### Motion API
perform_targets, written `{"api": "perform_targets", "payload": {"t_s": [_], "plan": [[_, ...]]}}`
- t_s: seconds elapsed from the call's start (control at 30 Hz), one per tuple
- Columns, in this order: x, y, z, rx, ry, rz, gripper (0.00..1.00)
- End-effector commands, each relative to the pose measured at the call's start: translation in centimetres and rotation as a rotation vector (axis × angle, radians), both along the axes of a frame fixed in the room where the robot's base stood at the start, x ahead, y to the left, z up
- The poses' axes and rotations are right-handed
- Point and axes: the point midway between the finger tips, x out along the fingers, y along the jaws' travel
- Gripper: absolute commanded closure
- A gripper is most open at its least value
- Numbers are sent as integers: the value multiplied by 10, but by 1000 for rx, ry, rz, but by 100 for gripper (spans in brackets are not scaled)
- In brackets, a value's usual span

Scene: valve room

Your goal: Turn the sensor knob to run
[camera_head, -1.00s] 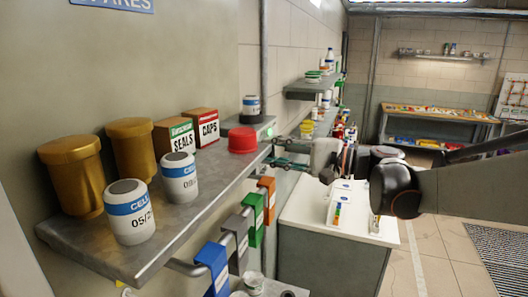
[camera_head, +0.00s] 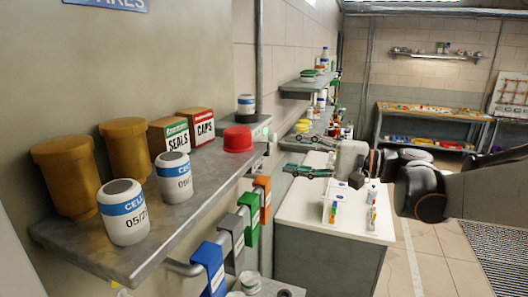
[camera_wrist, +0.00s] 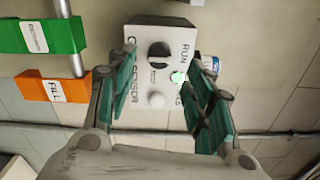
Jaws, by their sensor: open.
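The sensor box is a pale grey panel (camera_wrist: 190,38) in the wrist view, with its lettering turned sideways. Its black round knob (camera_wrist: 159,52) sits near the middle, with "RUN" printed to its upper right. I cannot tell exactly where the knob points. A lit green lamp (camera_wrist: 178,77) and a white round button (camera_wrist: 157,100) are on the same face. My gripper (camera_wrist: 165,90) is open and empty, its teal fingers either side of the box's lower part, apart from the knob. In the head view my gripper (camera_head: 292,155) is right of the shelf end.
Green (camera_wrist: 40,36) and orange (camera_wrist: 52,86) tags hang on a rail left of the box in the wrist view. The metal shelf (camera_head: 190,217) holds gold canisters, cell jars, small boxes and a red lid (camera_head: 237,138). A white-topped cabinet (camera_head: 300,215) stands below my gripper.

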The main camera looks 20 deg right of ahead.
Motion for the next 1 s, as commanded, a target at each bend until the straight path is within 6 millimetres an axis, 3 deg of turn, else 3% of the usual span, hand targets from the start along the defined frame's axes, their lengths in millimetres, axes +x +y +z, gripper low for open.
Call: {"api": "perform_targets", "payload": {"t_s": [0.1, 0.33, 1.0], "plan": [[-13, -20, 0, 0, 0, -4, 52], [-29, -41, 0, 0, 0, -1, 52], [-29, -42, -7, -16, 14, -2, 52]]}}
